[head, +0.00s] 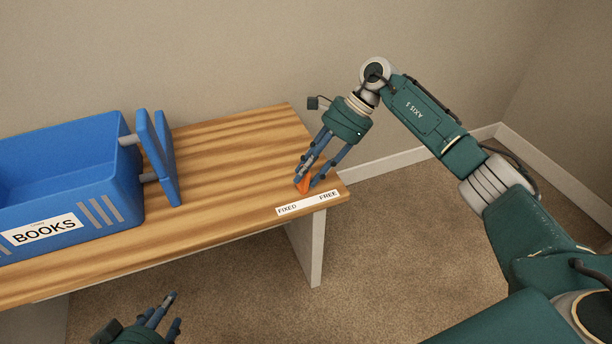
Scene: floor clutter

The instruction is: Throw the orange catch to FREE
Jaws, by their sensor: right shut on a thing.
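The orange catch (304,185) is at the right end of the wooden bench top, just behind a white label strip (307,203). The strip reads FIXED on its left and FREE on its right. The catch shows nearer the middle of the strip, and its upper part is hidden by my fingers. My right gripper (307,180) reaches down from above and is shut on the catch. My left gripper (168,312) is low in the view, in front of the bench and away from the catch. Its fingers look spread apart with nothing between them.
A blue bin (119,185) labelled BOOKS stands on the left of the wooden bench (235,150). Blue plates (160,155) on grey rods stick out from its right side. The bench top between plates and catch is clear. A wall is behind; carpet is open at right.

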